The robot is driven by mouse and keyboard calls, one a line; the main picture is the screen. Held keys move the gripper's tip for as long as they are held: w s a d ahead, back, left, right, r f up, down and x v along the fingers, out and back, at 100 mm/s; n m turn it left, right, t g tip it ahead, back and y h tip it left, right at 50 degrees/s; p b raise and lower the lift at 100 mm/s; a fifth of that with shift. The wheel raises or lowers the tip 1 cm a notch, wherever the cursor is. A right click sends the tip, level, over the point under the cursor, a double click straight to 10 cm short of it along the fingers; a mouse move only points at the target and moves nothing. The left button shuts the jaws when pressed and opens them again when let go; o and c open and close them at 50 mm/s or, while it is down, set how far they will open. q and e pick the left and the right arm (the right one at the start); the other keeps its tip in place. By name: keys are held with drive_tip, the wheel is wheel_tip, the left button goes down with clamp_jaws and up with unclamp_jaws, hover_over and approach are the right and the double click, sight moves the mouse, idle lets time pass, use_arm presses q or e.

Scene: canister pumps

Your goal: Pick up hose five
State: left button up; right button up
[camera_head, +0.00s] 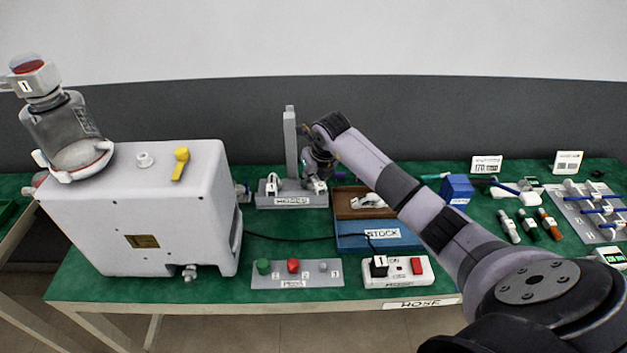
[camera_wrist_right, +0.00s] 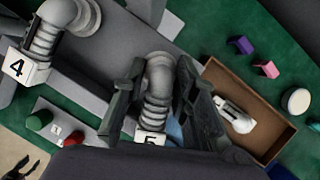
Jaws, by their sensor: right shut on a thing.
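Hose five is a short, grey, ribbed elbow hose (camera_wrist_right: 157,88) with a white tag marked 5 (camera_wrist_right: 150,138) in the right wrist view. My right gripper (camera_wrist_right: 158,100) has a dark finger on each side of it and is shut on it. In the head view my right gripper (camera_head: 319,168) is over the right end of the grey HOSES rack (camera_head: 292,202) and hides most of the hose there. A similar hose tagged 4 (camera_wrist_right: 45,42) stands left of it in the wrist view. I cannot tell whether hose five still touches the rack. My left gripper is not in view.
A grey upright post (camera_head: 290,140) rises behind the rack. A large white pump (camera_head: 140,215) stands left. A brown tray (camera_head: 345,208) and a blue STOCK box (camera_head: 350,241) are right of the rack.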

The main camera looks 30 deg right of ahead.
clamp_jaws()
drive_tip(key=shift+r, duration=0.15)
